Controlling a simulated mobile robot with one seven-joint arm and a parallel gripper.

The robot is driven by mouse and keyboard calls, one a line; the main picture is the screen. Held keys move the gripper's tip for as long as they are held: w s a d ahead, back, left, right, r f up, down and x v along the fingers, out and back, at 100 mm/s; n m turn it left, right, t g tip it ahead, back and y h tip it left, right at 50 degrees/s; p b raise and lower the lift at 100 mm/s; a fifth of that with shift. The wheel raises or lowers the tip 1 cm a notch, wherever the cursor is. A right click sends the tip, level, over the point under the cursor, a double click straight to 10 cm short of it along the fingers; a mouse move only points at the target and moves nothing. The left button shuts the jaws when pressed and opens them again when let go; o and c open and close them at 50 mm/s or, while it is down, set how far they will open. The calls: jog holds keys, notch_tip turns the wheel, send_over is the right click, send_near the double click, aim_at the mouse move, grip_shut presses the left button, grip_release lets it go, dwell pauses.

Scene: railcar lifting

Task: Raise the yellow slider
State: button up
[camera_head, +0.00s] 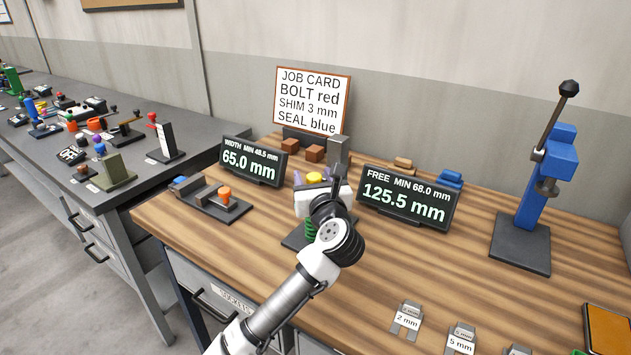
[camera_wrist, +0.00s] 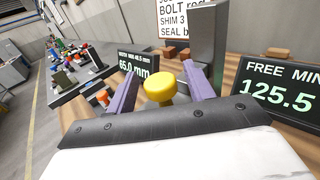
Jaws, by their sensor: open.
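The yellow slider (camera_head: 314,177) shows as a round yellow knob just past my gripper's white body in the head view. In the wrist view the yellow knob (camera_wrist: 159,88) sits between the two purple fingers of my gripper (camera_wrist: 160,80). The fingers are apart, with a visible gap on each side of the knob. In the head view my gripper (camera_head: 316,176) hides most of the slider's stand. A grey upright post (camera_wrist: 205,45) stands behind the knob. A green spring (camera_head: 310,229) and a dark base show below my gripper.
A display reading 65.0 mm (camera_head: 252,161) stands to the left, and one reading 125.5 mm (camera_head: 405,199) to the right. A job card (camera_head: 311,100) stands behind. A blue lever press (camera_head: 540,180) is at the right. Shim plates (camera_head: 407,320) lie on the wooden bench (camera_head: 360,290) in front.

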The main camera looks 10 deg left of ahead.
jog(key=b+v, duration=0.7)
jog(key=v, duration=0.6)
jog(key=shift+s+d, duration=0.2)
jog(key=shift+s, duration=0.15)
jog(key=shift+r, duration=0.1)
